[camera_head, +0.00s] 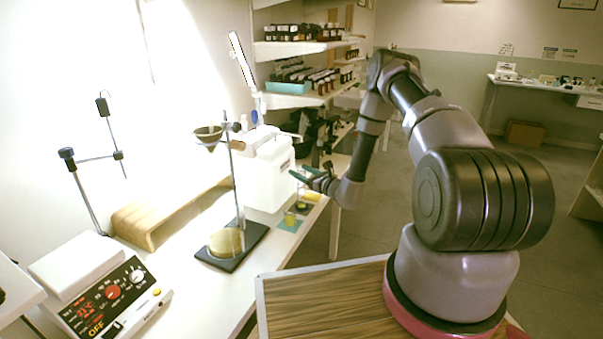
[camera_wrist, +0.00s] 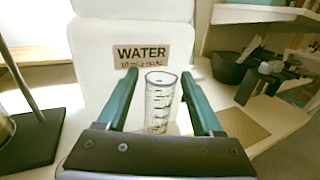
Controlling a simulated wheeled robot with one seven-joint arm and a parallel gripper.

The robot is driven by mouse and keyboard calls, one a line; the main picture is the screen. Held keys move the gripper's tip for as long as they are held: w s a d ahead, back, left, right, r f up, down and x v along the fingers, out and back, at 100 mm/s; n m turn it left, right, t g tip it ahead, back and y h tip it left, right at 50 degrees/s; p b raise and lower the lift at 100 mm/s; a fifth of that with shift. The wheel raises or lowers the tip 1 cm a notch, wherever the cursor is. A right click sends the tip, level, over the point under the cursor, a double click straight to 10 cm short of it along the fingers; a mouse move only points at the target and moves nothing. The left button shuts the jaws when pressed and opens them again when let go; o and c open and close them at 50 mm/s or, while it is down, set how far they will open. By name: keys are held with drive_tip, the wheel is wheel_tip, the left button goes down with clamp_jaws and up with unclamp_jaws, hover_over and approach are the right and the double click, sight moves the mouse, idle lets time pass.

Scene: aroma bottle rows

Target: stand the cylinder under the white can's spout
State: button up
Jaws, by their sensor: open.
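The clear graduated cylinder (camera_wrist: 160,100) stands upright between the two green fingers of my gripper (camera_wrist: 159,82) in the wrist view. The gripper is open, with a gap visible on each side of the cylinder. The cylinder also shows faintly in the head view (camera_head: 301,189), beside my gripper (camera_head: 304,174). The white can (camera_wrist: 105,55), labelled WATER, is behind the cylinder in the wrist view; it is the large white container (camera_head: 268,180) in the head view. I cannot make out its spout. The cylinder's base is hidden by my gripper in the wrist view.
A ring stand with a funnel (camera_head: 208,134) stands left of the can. A brown pad (camera_wrist: 242,127) lies right of my gripper. Shelves with bottles (camera_head: 300,48) are behind.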

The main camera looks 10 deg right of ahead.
drive_tip(key=v, duration=1.2)
drive_tip(key=s+a+r+n+g+y, duration=0.25)
drive_tip(key=a+r+n+g, duration=0.2)
drive_tip(key=r, duration=0.45)
drive_tip(key=s+a+r+n+g+y, duration=0.2)
drive_tip(key=s+a+r+n+g, duration=0.15)
drive_tip(key=r+n, duration=0.35)
drive_tip(key=s+a+r+n+g+y, duration=0.25)
drive_tip(key=s+r+n+g, duration=0.2)
drive_tip(key=r, duration=0.55)
drive_tip(key=s+r+n+g+h, duration=0.3)
drive_tip(key=s+r+n+h, duration=0.4)
drive_tip(key=s, duration=0.4)
drive_tip(key=s+d+r+n+t+h, duration=0.2)
drive_tip(key=s+d+r+t+h, duration=0.5)
drive_tip(key=d+r, duration=0.3)
drive_tip(key=shift+s+n, duration=0.3)
drive_tip(key=shift+s, duration=0.45)
